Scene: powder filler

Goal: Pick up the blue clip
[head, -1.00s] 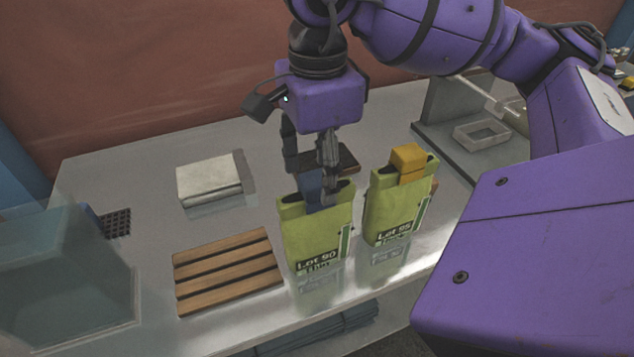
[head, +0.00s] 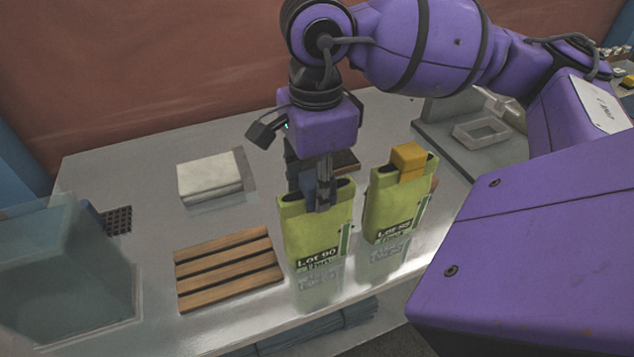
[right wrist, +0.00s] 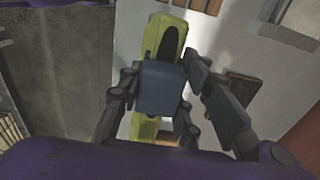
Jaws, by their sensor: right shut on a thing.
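The blue clip (head: 308,187) stands in the open top of the left green bag, marked Lot 90 (head: 316,232). Most of the clip is hidden behind my fingers in the head view; in the right wrist view the clip (right wrist: 161,88) shows as a dark blue block between the fingers, over the green bag (right wrist: 172,40). My right gripper (head: 313,190) points down and is shut on the clip, at the level of the bag's mouth. My left gripper is not in view.
A second green bag (head: 398,210) with a yellow clip (head: 408,160) stands close to the right. A wooden slatted rack (head: 230,268) lies at left front. A clear box (head: 65,270) stands at far left.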

